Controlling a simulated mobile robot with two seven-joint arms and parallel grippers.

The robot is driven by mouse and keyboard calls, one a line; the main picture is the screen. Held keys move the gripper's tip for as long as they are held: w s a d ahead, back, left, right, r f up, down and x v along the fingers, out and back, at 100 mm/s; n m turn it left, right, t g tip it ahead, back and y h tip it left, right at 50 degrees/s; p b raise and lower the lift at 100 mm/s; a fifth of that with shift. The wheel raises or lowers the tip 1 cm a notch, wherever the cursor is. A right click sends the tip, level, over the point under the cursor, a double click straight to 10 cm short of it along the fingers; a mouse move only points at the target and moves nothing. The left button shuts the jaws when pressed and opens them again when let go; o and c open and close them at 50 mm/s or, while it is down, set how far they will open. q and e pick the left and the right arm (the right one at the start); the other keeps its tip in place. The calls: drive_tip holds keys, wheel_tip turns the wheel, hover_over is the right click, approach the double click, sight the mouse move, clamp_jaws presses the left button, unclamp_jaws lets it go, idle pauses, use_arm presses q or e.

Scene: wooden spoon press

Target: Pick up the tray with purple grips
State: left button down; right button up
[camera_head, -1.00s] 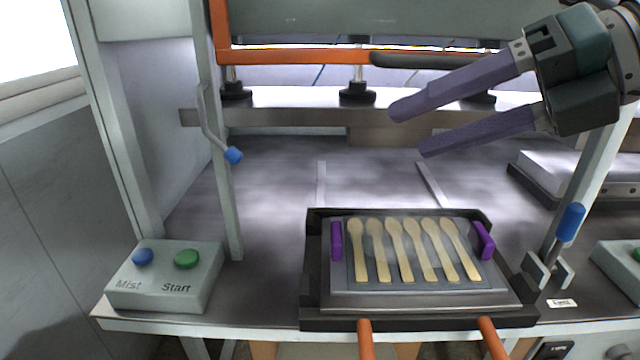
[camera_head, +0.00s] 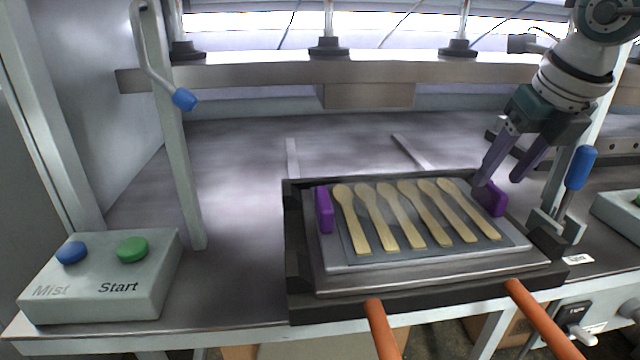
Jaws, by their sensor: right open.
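The grey metal tray (camera_head: 400,276) lies in a black frame (camera_head: 300,290) at the front of the bench. Several wooden spoons (camera_head: 398,222) lie side by side on it. It has a purple grip on the left (camera_head: 324,210) and another on the right (camera_head: 494,199). My right gripper (camera_head: 498,182) is open and points down at the right grip. One finger is at or just behind that grip; I cannot tell whether it touches. The other finger is to the right of it. My left gripper is out of view.
A control box (camera_head: 105,275) with blue and green buttons stands at the left front. A blue-tipped lever (camera_head: 580,168) stands close to my right gripper. Orange handles (camera_head: 382,330) stick out in front.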

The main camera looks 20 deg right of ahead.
drive_tip(key=shift+x, duration=1.2)
clamp_jaws()
drive_tip(key=shift+r, duration=0.1)
idle(0.4)
